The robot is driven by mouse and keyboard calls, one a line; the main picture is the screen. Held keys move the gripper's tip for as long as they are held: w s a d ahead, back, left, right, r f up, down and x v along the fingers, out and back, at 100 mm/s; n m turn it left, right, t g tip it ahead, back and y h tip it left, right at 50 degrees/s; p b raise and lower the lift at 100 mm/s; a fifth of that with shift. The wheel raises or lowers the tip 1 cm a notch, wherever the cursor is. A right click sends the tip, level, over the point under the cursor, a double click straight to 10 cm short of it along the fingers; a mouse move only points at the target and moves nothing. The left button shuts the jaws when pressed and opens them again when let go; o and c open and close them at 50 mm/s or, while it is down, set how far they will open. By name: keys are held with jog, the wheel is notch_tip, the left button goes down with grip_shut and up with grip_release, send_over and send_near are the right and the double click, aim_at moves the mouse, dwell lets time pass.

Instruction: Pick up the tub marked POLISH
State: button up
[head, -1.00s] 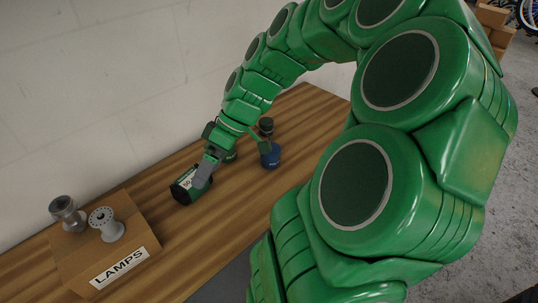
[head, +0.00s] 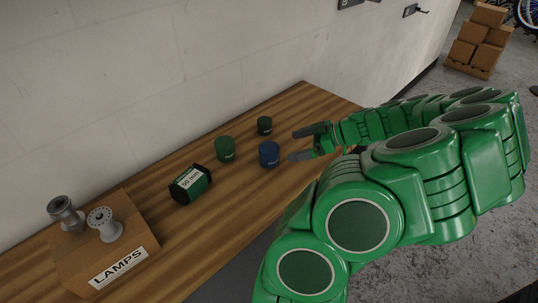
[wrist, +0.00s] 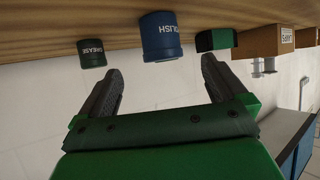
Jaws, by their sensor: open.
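The blue tub marked POLISH (head: 269,155) stands upright on the wooden bench. It also shows in the wrist view (wrist: 160,40), where the picture is upside down and the POLISH label is readable. My gripper (head: 293,145) is open and empty to the right of this tub, its fingers pointing left toward it. In the wrist view, my gripper's two fingers (wrist: 160,68) spread to either side of the tub's line, with the tub ahead of them and not between them.
A dark green tub marked GREASE (wrist: 92,53) stands beside the POLISH tub. Another green tub (head: 225,149) stands behind-left. A green-black box marked 50 mm (head: 190,184) and a LAMPS carton (head: 75,255) with metal parts lie farther left. The wall (head: 100,90) backs the bench.

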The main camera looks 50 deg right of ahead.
aim_at(278, 148)
jog(key=shift+r+x, duration=0.15)
jog(key=shift+x, duration=1.75)
jog(key=shift+r+x, duration=0.2)
jog(key=shift+x, duration=1.7)
jog(key=shift+w+a, duration=0.15)
jog(key=c, duration=1.3)
